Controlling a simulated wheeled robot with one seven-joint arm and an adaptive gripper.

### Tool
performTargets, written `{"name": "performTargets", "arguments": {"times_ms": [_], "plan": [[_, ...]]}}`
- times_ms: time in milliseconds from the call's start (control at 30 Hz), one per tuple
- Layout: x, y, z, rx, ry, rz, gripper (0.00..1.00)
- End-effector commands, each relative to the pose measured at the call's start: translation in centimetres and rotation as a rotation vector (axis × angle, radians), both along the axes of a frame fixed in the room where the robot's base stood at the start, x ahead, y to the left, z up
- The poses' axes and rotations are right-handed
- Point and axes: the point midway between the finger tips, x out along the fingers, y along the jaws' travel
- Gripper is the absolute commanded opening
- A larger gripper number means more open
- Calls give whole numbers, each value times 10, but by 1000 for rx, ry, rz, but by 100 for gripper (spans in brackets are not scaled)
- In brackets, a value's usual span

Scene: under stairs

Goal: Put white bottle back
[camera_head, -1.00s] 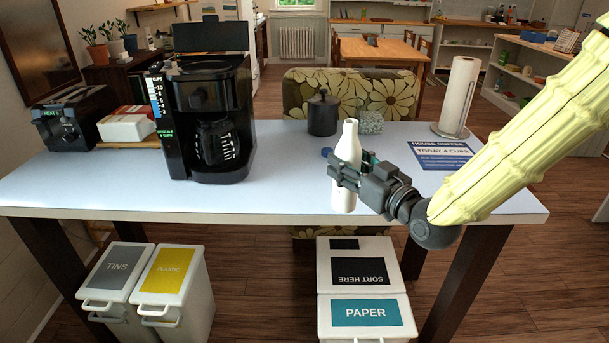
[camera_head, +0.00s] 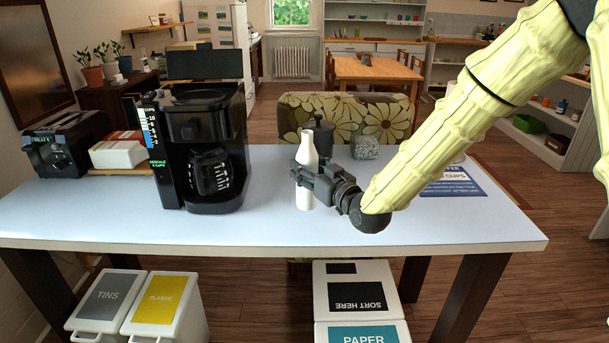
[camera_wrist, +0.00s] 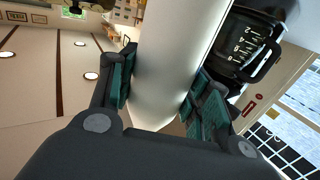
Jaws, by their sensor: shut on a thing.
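The white bottle (camera_head: 306,150) stands upright over the middle of the light table. My gripper (camera_head: 312,178) is shut around its body from the right. The bottle's neck shows above the fingers and its lower end shows below them. I cannot tell whether its base touches the table. In the wrist view the white bottle (camera_wrist: 172,62) fills the space between the teal-padded fingers (camera_wrist: 158,95), which press on both sides of it.
A black coffee maker (camera_head: 203,140) stands left of the bottle. A dark canister (camera_head: 322,135) and a speckled pot (camera_head: 365,147) stand behind it. A blue notice (camera_head: 455,184) lies at the right. The table's (camera_head: 270,222) front strip is clear.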

Motion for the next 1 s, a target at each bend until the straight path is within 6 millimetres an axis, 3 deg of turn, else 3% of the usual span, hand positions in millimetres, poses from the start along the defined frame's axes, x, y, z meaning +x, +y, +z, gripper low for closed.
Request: {"name": "performTargets", "arguments": {"times_ms": [333, 600, 1000], "plan": [[18, 9, -3, 0, 1, -2, 0], [17, 8, -33, -1, 1, -2, 0], [17, 8, -39, 0, -1, -2, 0]]}}
